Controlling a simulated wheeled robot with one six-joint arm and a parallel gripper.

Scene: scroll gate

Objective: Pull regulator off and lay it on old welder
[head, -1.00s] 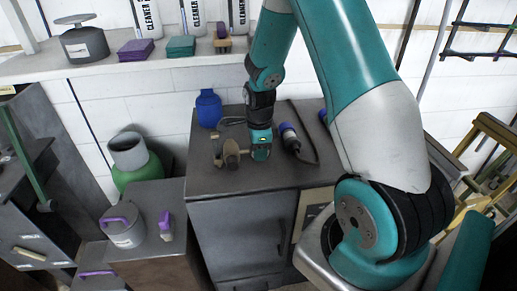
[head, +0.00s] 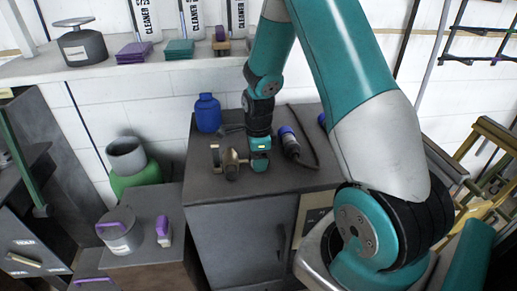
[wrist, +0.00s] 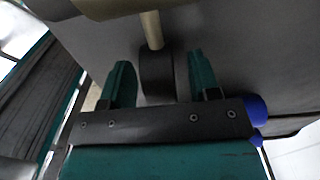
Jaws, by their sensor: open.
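A brass-coloured fitting with a dark round end (head: 232,165), which looks like the regulator, is on the top of a grey cabinet-like unit (head: 235,235). I cannot tell whether this unit is the old welder. My gripper (head: 259,165) points down just right of the fitting; its fingertips are not clear in the head view. In the wrist view my gripper (wrist: 160,62) is open, with one teal finger on each side of a dark round part (wrist: 157,75) on a tan stem (wrist: 152,30). Gaps show beside that part, and neither finger clearly touches it.
A blue bottle (head: 208,113) stands behind the fitting. A dark blue-ended tool (head: 288,143) and a cable lie right of my gripper. A green cylinder with a grey collar (head: 127,157) and a lidded grey pot (head: 118,235) are left. A shelf (head: 60,85) runs behind.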

